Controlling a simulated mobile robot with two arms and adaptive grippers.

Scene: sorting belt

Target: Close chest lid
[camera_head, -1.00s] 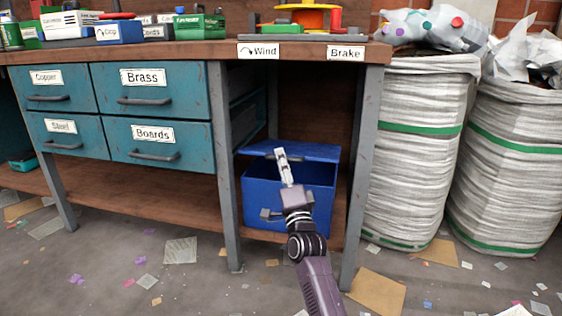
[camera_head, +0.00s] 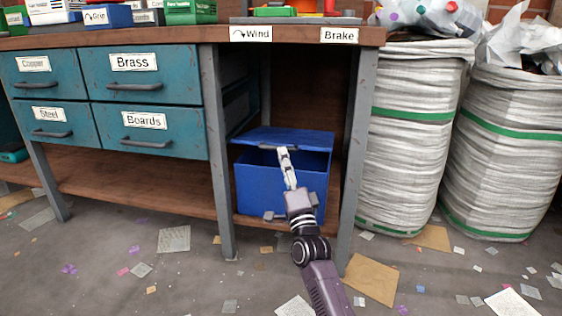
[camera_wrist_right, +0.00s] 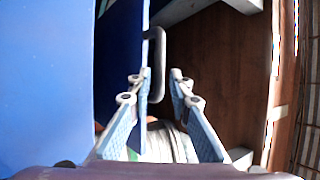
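The blue chest (camera_head: 255,190) stands on the low wooden shelf under the workbench. Its blue lid (camera_head: 285,136) is partly raised, with a dark gap between lid and box. My right gripper (camera_head: 284,151) is at the front edge of the lid. In the right wrist view its two fingers (camera_wrist_right: 157,78) are apart, with the grey lid handle (camera_wrist_right: 157,60) between them. I cannot tell whether they touch the handle. The blue chest body (camera_wrist_right: 45,80) fills the left of that view. My left gripper is not in view.
Bench legs (camera_head: 214,150) and (camera_head: 355,170) stand on both sides of the chest. Teal drawers (camera_head: 140,85) are to the left and white sacks (camera_head: 415,140) to the right. The benchtop (camera_head: 180,36) is above. Paper scraps litter the floor.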

